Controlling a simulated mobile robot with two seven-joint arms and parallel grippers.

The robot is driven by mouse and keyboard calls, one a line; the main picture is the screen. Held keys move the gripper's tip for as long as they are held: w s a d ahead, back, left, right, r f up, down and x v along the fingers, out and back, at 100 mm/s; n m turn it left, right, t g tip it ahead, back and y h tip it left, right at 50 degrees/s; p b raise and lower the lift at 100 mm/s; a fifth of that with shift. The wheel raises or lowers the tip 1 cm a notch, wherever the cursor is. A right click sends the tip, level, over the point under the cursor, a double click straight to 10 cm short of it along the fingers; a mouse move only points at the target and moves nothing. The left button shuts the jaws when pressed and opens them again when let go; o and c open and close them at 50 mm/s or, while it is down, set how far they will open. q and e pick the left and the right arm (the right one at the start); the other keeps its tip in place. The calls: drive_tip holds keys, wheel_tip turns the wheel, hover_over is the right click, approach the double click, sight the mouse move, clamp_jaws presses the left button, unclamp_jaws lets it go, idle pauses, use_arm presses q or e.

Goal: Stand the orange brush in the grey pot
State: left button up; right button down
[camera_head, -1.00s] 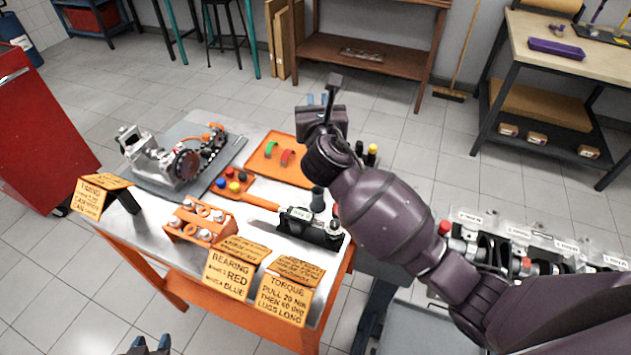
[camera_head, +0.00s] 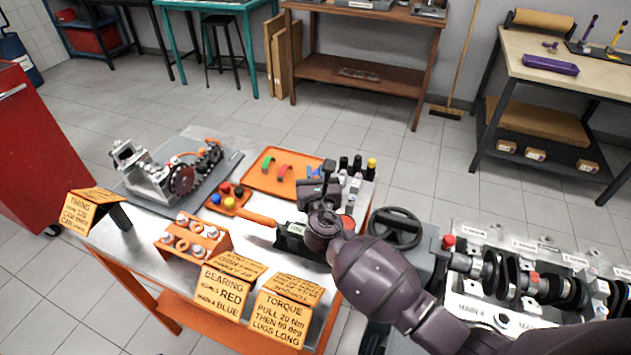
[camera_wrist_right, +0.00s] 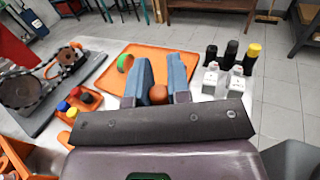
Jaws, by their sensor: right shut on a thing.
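My right gripper (camera_head: 313,172) is over the right part of the metal-topped workbench (camera_head: 258,262), beside the orange tray. In the right wrist view its two blue fingers (camera_wrist_right: 160,84) are shut on a rounded orange-brown piece, which I take to be the orange brush (camera_wrist_right: 158,94). Only its end shows between the fingers; the rest is hidden, so I cannot tell its tilt. In the head view my gripper and arm cover it. I cannot make out the grey pot in either view. My left gripper is out of view.
The orange tray (camera_head: 262,183) holds a green and a red curved piece. Black- and yellow-capped bottles (camera_head: 371,169) stand at its right. An orange-handled tool (camera_head: 256,217), an orange rack (camera_head: 190,250) and folded signs (camera_head: 283,312) crowd the front. An engine block (camera_head: 480,308) lies right.

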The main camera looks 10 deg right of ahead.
drive_tip(key=shift+f, duration=1.05)
drive_tip(key=c, duration=1.1)
unclamp_jaws()
drive_tip(key=shift+r, duration=0.1)
drive_tip(key=shift+r, duration=0.15)
drive_tip(key=s, duration=0.5)
drive_tip(key=s+a, duration=0.1)
drive_tip(key=s, duration=0.1)
drive_tip(key=shift+s, duration=0.25)
